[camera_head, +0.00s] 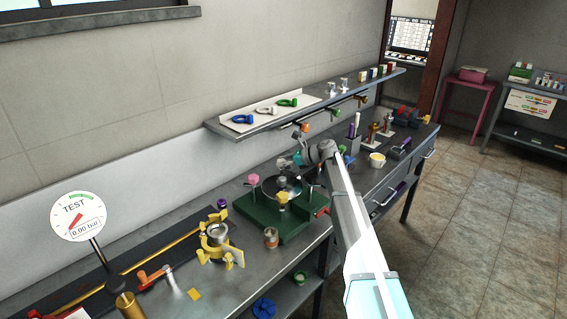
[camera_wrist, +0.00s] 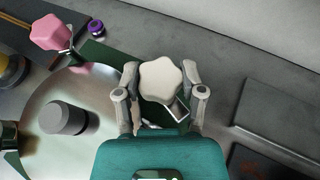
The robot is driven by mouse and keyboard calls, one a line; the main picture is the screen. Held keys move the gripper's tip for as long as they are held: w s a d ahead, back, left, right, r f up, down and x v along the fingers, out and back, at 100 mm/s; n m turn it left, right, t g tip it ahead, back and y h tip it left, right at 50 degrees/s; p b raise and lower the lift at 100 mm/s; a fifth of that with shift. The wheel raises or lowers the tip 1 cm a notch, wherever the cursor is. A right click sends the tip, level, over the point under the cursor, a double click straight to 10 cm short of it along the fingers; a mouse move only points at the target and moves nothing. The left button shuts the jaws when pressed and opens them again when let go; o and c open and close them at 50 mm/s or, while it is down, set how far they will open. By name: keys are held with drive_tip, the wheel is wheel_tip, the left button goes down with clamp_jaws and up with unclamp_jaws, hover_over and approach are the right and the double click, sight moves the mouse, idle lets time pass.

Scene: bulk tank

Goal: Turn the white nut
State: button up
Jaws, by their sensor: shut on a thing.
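The white nut (camera_wrist: 161,80) is a star-shaped knob at the middle of the wrist view. My gripper (camera_wrist: 160,74) has one finger on each side of it and is shut on it. A metal bracket shows just below the nut. A round metal lid (camera_wrist: 88,88) with a grey central knob (camera_wrist: 62,118) lies to the left of the nut.
A pink knob (camera_wrist: 50,32) and a yellow knob (camera_head: 283,197) stand around the lid. A purple-topped part (camera_wrist: 96,27) lies behind. A wall shelf (camera_head: 300,105) with tools overhangs the bench. A yellow clamp (camera_head: 218,242) stands at the left, near a copper-coloured jar (camera_head: 271,238).

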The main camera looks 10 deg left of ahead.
drive_tip(key=n+g, duration=0.3)
drive_tip(key=g, duration=0.1)
drive_tip(key=n+g, duration=0.2)
drive_tip(key=shift+w+a+n+g, duration=0.15)
drive_tip(key=shift+w+n+g, duration=0.1)
drive_tip(key=shift+n+g, duration=0.05)
drive_tip(key=shift+s+n+g+h, duration=0.2)
drive_tip(key=shift+n+g+h, duration=0.7)
drive_tip(key=shift+n+g, duration=0.65)
drive_tip(key=shift+s, duration=0.1)
drive_tip(key=o, duration=1)
drive_tip(key=shift+o, duration=0.8)
